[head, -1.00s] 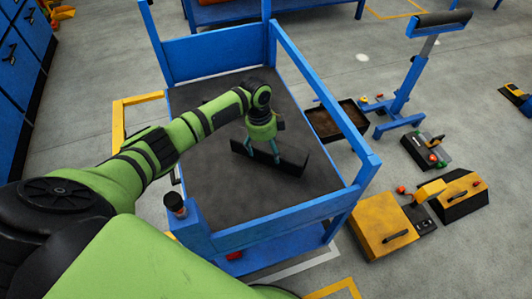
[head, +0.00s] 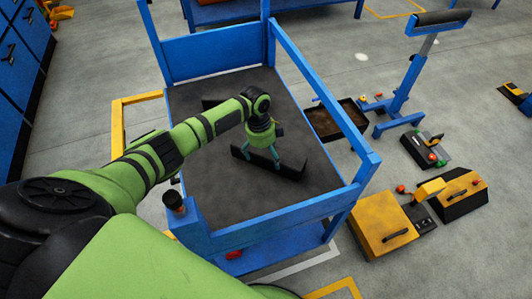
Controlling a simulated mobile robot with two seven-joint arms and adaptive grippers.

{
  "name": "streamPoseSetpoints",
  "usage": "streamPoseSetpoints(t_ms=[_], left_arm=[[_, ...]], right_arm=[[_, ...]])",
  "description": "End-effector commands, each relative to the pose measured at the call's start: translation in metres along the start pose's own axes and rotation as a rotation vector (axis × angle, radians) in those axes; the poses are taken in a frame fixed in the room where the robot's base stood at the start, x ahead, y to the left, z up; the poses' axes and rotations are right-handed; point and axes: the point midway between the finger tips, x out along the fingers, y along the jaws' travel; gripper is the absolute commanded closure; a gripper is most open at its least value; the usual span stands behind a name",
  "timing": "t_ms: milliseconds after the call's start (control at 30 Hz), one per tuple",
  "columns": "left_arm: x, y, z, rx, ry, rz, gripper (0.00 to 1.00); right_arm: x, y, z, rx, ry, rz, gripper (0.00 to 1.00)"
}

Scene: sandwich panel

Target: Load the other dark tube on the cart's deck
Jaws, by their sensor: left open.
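The cart's deck (head: 225,216) is dark and framed by blue rails. A dark tube (head: 291,171) lies on the deck, right of its middle, slanting down to the right. My left gripper (head: 262,162) points down over this tube with its teal fingers at it; it is open, and the fingers hide part of the tube. My right gripper is not in view.
Blue rails (head: 318,88) and corner posts stand around the deck. A brown tray (head: 337,120), a blue roller stand (head: 402,88) and yellow boxes (head: 383,225) stand on the floor to the right. The front part of the deck is clear.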

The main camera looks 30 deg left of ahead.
Motion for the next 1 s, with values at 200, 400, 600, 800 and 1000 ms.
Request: streamPoseSetpoints(t_ms=[200, 400, 600, 800, 1000], left_arm=[[-0.01, -0.001, 0.0, 0.001, 0.0, -0.003, 0.0], [-0.048, -0.001, 0.0, 0.002, 0.0, -0.004, 0.0], [-0.09, -0.001, 0.0, 0.0, 0.0, -0.004, 0.0], [-0.116, -0.001, 0.0, 0.0, 0.001, -0.002, 0.0], [-0.123, 0.0, -0.001, 0.0, 0.0, 0.001, 0.0]], right_arm=[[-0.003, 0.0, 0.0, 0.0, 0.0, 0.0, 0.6], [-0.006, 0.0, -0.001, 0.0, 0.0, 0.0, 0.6], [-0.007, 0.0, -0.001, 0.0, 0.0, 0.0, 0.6], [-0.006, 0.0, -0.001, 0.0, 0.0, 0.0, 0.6], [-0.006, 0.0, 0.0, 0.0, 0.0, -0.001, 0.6]])
